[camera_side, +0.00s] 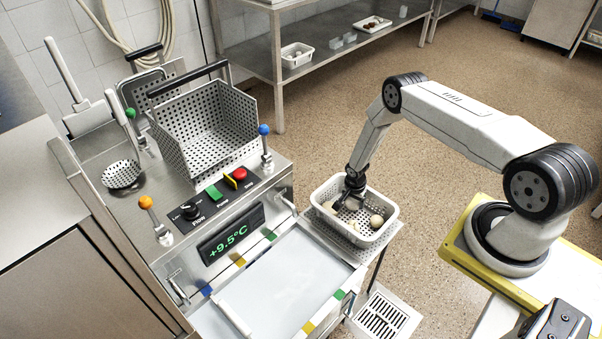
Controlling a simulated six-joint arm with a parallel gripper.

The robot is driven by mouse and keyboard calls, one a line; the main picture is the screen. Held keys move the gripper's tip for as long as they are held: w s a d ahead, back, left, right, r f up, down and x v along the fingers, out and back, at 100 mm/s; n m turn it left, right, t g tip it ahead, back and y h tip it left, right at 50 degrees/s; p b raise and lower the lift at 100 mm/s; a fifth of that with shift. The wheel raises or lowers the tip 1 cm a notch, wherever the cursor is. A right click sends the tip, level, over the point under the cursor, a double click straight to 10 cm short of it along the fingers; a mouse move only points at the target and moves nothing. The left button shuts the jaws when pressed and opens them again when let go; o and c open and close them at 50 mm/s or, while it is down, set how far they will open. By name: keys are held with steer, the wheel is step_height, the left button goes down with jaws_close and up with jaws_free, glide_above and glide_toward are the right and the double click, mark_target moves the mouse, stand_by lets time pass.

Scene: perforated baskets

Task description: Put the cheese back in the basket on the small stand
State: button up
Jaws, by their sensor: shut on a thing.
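The white basket (381,232) sits on the small perforated stand (328,237) in the middle of the side view. Pale round cheeses lie in it; one cheese (376,221) shows clearly at its right side. My gripper (347,205) reaches down inside the basket, below the rim. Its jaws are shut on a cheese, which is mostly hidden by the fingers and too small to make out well.
A steel machine with a large perforated basket (205,128), coloured knobs and a display (232,236) stands at left. A pale tray surface (278,285) lies in front of it. A floor grate (383,315) is below the stand. A steel shelf (300,52) with white trays stands behind. Air above the basket is free apart from my arm.

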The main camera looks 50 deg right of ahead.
steer(key=shift+f, duration=0.5)
stand_by(0.7)
steer(key=o, duration=1.3)
steer(key=shift+c, duration=0.2)
steer(key=shift+r, duration=0.15)
steer(key=shift+r, duration=3.85)
